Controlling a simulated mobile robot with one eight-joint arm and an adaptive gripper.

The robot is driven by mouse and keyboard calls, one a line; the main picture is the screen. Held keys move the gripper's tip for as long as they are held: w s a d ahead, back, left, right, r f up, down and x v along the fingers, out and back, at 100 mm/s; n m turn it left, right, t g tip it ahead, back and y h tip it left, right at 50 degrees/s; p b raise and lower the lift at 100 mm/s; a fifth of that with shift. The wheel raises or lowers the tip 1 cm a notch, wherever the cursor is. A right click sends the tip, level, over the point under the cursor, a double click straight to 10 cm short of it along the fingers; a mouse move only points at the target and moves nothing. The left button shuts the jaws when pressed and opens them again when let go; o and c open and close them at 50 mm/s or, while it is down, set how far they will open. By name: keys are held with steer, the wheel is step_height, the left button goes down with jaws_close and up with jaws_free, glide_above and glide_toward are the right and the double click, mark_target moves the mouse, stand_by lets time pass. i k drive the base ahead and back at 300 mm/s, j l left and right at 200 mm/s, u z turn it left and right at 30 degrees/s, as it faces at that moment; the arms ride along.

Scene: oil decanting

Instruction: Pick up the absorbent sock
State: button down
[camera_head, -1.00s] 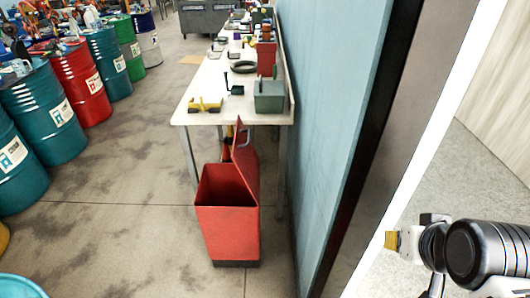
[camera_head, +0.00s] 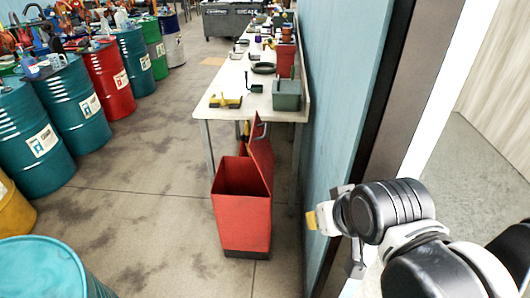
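I cannot make out the absorbent sock for certain. A dark ring-shaped thing (camera_head: 263,68) lies flat on the long table (camera_head: 225,112) against the blue wall, but it is too small to tell what it is. My gripper (camera_head: 318,221) is at the lower right, at the end of my arm, near the wall's end and far from the table. A yellow patch shows at its tip. Its fingers are not clear enough to tell whether it is open or shut.
An open red bin (camera_head: 242,218) stands on the floor before the table. A green box (camera_head: 287,95) and a yellow item (camera_head: 225,101) sit on the table's near end. Drums line the left; a teal drum (camera_head: 40,268) is close at lower left. Floor between is clear.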

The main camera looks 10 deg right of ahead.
mark_target(253, 65)
steer(key=i+j+u, duration=0.25)
steer(key=i+j, duration=0.2)
steer(key=i, duration=0.15)
steer(key=i+j+u, duration=0.3)
steer(key=i, duration=0.35)
steer(key=i+j+u, duration=0.25)
steer(key=i, duration=0.4)
steer(key=i+u, duration=0.3)
steer(key=i, duration=0.4)
steer(key=i+l+z, duration=0.1)
steer(key=i+z, duration=0.15)
steer(key=i, duration=0.25)
steer(key=i+z, duration=0.25)
steer(key=i, duration=0.3)
steer(key=i+j+z, duration=0.25)
steer(key=i, duration=0.25)
steer(key=i+j+z, duration=0.25)
steer(key=i, duration=0.25)
steer(key=i+j+z, duration=0.2)
steer(key=i, duration=0.3)
steer(key=i+l+z, duration=0.25)
steer(key=z, duration=0.2)
steer(key=i+l+z, duration=0.15)
steer(key=i+z, duration=0.75)
steer(key=i+j+z, duration=0.1)
steer(key=i+z, duration=0.15)
steer(key=z, duration=0.2)
steer(key=i+j+z, duration=0.2)
steer(key=i+z, duration=0.25)
steer(key=k, duration=0.1)
